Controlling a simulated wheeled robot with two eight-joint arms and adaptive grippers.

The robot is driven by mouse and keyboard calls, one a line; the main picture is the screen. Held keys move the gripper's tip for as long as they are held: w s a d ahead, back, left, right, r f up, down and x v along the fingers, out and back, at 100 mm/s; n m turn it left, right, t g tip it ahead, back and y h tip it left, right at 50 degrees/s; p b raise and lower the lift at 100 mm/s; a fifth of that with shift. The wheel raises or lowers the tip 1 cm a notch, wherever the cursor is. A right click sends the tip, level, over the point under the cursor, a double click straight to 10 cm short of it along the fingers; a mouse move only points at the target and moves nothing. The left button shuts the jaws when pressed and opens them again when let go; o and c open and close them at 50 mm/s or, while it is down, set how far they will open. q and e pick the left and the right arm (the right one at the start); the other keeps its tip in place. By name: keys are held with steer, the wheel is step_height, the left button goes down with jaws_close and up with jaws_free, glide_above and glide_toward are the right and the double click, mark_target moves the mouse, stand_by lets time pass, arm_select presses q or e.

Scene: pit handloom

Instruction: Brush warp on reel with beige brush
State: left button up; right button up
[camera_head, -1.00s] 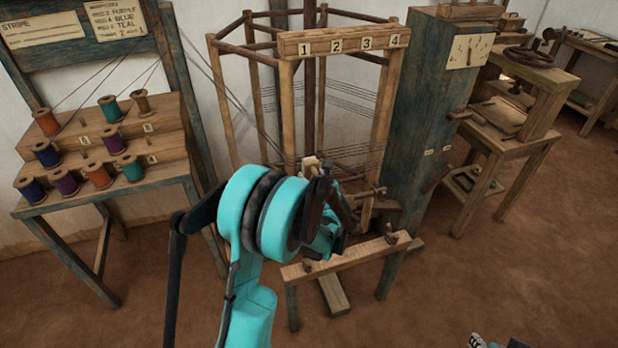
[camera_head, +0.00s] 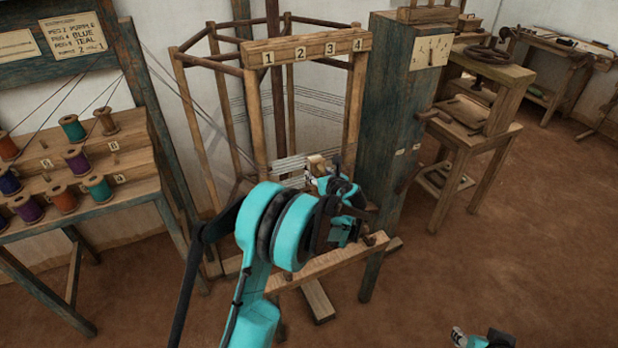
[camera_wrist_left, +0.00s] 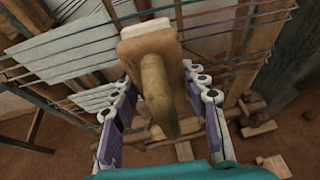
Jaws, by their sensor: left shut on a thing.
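The reel (camera_head: 263,112) is an upright frame of wooden posts with a board numbered 1 to 4 on top. Warp threads (camera_head: 288,168) run across its lower part; pale and coloured threads also cross the left wrist view (camera_wrist_left: 232,24). The beige brush (camera_wrist_left: 150,44) has a pale block with a rounded wooden handle. Its block is up at the threads, but its bristle side is hidden and contact cannot be told. My left gripper (camera_wrist_left: 158,88) is shut on the handle; in the head view my arm partly hides it (camera_head: 328,184). Part of my right gripper (camera_head: 482,339) shows at the bottom edge.
A stepped rack (camera_head: 130,150) with several coloured spools stands at left. A blue-green cabinet (camera_head: 385,110) stands close right of the reel, with a wooden bench (camera_head: 475,140) beyond. A low wooden bar (camera_head: 325,262) is below my left gripper. The floor at right is clear.

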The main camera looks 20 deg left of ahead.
arm_select(q)
steer(key=w+d, duration=0.8)
steer(key=w, duration=0.1)
steer(key=s+a, duration=1.6)
steer(key=s, duration=0.2)
steer(key=shift+s+b, duration=0.3)
stand_by(0.7)
steer(key=shift+a, duration=0.1)
steer(key=s+d, duration=0.6)
steer(key=d, duration=0.1)
steer(key=shift+s+d, duration=0.3)
steer(key=s+d+r+m+t+h, duration=0.1)
steer(key=d+r+m+h, duration=0.1)
steer(key=d, duration=0.5)
steer(key=s+d+r+m+t+h, duration=0.2)
steer(key=d+m+h, duration=0.1)
steer(key=d, duration=0.4)
steer(key=shift+s+m, duration=0.3)
